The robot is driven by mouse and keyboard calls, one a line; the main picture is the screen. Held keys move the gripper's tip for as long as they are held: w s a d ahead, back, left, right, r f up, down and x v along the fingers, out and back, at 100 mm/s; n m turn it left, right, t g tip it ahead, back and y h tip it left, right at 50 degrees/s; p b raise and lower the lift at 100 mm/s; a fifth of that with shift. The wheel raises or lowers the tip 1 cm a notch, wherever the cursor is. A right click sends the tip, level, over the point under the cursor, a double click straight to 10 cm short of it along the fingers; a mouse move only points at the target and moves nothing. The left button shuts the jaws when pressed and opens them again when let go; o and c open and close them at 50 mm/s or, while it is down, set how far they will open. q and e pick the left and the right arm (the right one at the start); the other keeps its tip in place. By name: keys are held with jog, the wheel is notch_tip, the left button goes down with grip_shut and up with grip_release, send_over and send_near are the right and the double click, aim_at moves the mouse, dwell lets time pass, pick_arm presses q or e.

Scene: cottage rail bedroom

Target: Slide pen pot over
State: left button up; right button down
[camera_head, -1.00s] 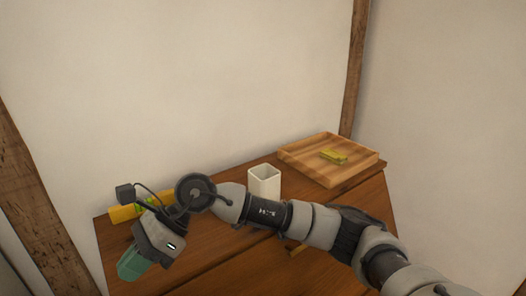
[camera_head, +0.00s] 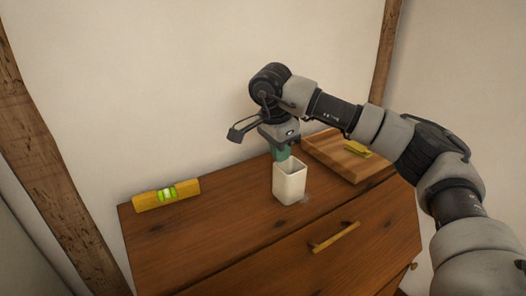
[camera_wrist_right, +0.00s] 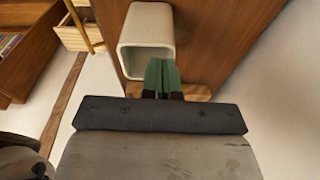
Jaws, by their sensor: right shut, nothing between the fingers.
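The white square pen pot (camera_head: 290,183) stands upright and empty-looking on the wooden dresser top, near its front edge. It also shows in the right wrist view (camera_wrist_right: 149,28), with its open mouth facing the camera. My right gripper (camera_head: 281,154) is shut and points down at the pot's far side. Its green fingertips (camera_wrist_right: 162,76) overlap the pot's rim in the wrist view. They hold nothing, and the pot hides their lower ends in the head view, so I cannot tell whether they touch it. My left gripper is not in view.
A wooden tray (camera_head: 325,157) with a yellow item (camera_head: 357,149) in it sits right of the pot. A yellow spirit level (camera_head: 166,195) lies at the back left. The dresser top (camera_head: 225,222) between level and pot is clear. A wall stands behind.

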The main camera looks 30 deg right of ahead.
aim_at(296, 159)
jog(key=d+p, duration=0.1)
jog(key=d, duration=0.3)
jog(key=shift+d+r, duration=0.1)
jog(key=shift+d, duration=0.3)
jog(key=shift+a+f+p, duration=0.1)
jog(key=shift+f+p, duration=0.2)
jog(key=shift+p, duration=0.2)
jog(key=shift+a+f+b, duration=0.1)
jog(key=shift+f+b, duration=0.2)
jog(key=shift+f, duration=0.35)
jog(key=shift+f, duration=0.1)
